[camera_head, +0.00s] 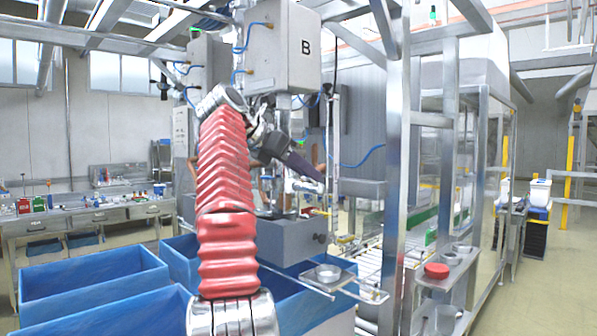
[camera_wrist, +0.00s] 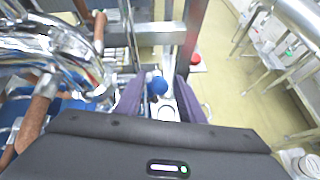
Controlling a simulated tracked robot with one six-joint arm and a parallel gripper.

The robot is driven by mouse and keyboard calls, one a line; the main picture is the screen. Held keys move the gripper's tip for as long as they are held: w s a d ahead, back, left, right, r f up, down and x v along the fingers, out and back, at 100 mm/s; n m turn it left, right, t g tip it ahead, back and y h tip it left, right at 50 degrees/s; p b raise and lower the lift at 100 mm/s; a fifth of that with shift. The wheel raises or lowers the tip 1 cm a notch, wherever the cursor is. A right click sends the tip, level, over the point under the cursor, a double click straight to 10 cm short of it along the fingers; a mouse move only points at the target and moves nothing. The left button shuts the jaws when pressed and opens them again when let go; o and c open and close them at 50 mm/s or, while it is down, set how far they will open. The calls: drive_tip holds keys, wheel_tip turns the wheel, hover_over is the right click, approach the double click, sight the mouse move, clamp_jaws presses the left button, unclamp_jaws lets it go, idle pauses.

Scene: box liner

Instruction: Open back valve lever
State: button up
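My gripper (camera_head: 314,172) reaches in among the chrome pipework under the box marked B in the head view. In the wrist view its two purple fingers (camera_wrist: 160,98) are apart, with a gap between them. A blue ball-shaped knob (camera_wrist: 158,84) shows in that gap, with clear space on either side; I cannot tell how far beyond the tips it is. Chrome pipework (camera_wrist: 60,50) fills the left of the wrist view, with brown handle-like bars (camera_wrist: 36,112). I cannot tell for sure which part is the back valve lever.
Blue bins (camera_head: 90,280) stand at the lower left. A grey box (camera_head: 290,240) hangs below the pipework, with a small metal tray (camera_head: 328,278) beside it. A steel frame post (camera_head: 396,180) stands close on the right. A red lid (camera_head: 437,270) lies on a shelf.

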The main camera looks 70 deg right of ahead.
drive_tip(key=shift+s+a+f, duration=0.1)
drive_tip(key=shift+a+f, duration=0.1)
drive_tip(key=shift+a, duration=0.05)
drive_tip(key=shift+c, duration=0.6)
drive_tip(key=shift+a, duration=0.1)
drive_tip(key=shift+c, duration=0.8)
drive_tip(key=shift+w+f, duration=0.15)
drive_tip(key=shift+w, duration=0.15)
drive_tip(key=shift+c, duration=0.8)
drive_tip(key=w+f+t, duration=0.1)
drive_tip(key=w, duration=0.1)
drive_tip(key=w+a+t, duration=0.1)
drive_tip(key=w, duration=0.1)
drive_tip(key=w+f+t, duration=0.1)
drive_tip(key=w, duration=0.1)
drive_tip(key=shift+w+a+f+n+h, duration=0.3)
drive_tip(key=shift+a+n+h, duration=0.1)
clamp_jaws()
drive_tip(key=w+a+f+n+t+h, duration=0.1)
drive_tip(key=w+f+n+t+h, duration=0.4)
drive_tip(key=w+t, duration=0.55)
drive_tip(key=s+a+f+m+h, duration=0.1)
drive_tip(key=s+a+m+h, duration=0.2)
drive_tip(key=s, duration=0.6)
drive_tip(key=s+a+f+m+h, duration=0.1)
drive_tip(key=s+a+m+h, duration=0.3)
drive_tip(key=s+a, duration=0.3)
drive_tip(key=shift+s+a+f+h, duration=0.15)
drive_tip(key=shift+s+f+h, duration=0.2)
drive_tip(key=shift+s, duration=0.7)
